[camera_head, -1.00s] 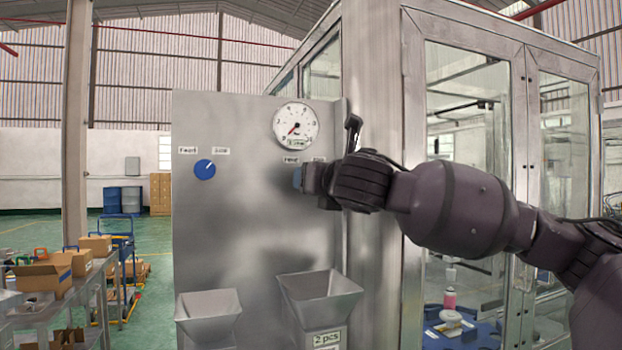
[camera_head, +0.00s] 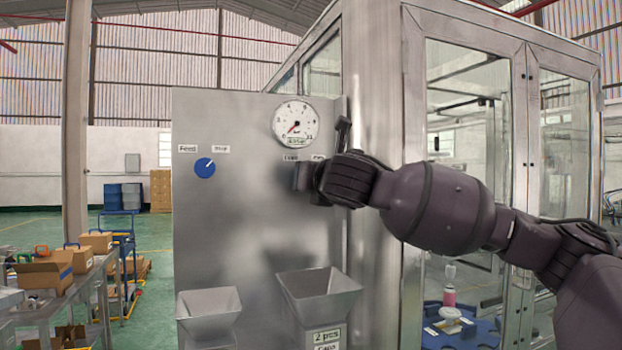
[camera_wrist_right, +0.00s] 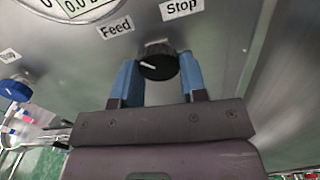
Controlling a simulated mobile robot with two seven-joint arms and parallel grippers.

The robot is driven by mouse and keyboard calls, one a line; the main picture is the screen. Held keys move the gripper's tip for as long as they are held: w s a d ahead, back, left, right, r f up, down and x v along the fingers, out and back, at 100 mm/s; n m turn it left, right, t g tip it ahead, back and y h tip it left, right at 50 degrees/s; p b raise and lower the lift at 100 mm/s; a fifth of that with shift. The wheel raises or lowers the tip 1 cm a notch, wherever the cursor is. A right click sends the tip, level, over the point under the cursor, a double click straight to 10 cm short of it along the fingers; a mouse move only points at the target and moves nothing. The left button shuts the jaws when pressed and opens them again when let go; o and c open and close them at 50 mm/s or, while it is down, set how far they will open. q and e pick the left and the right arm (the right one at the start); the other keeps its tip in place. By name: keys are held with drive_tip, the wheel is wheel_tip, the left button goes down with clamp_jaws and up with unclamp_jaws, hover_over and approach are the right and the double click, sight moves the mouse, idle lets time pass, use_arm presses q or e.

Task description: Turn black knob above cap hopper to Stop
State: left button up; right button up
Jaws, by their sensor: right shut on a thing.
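The black knob (camera_wrist_right: 158,66) is on the steel panel in the right wrist view, between the blue fingers of my right gripper (camera_wrist_right: 160,60). The gripper is shut on the knob. The knob's white mark points left, on the side of the Feed label (camera_wrist_right: 115,27); the Stop label (camera_wrist_right: 182,8) is at upper right. In the head view my right gripper (camera_head: 302,178) is against the panel below the gauge and hides the knob. The cap hopper (camera_head: 319,292) is below it, with a "2 pcs" label. My left gripper is not in view.
A blue knob (camera_head: 204,167) with its own labels is on the panel's left, above a second hopper (camera_head: 209,312). A gauge (camera_head: 296,124) is above my gripper. A glazed cabinet (camera_head: 400,100) stands right of the panel. A table with boxes (camera_head: 46,275) is at left.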

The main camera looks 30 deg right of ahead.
drive_tip(key=shift+a+r+m+p, duration=0.1)
drive_tip(key=shift+m+p, duration=0.6)
drive_tip(key=shift+m, duration=3.75)
drive_tip(key=shift+a+r+m+p, duration=0.1)
drive_tip(key=shift+m+p, duration=0.55)
drive_tip(key=shift+m, duration=3.8)
drive_tip(key=o, duration=0.9)
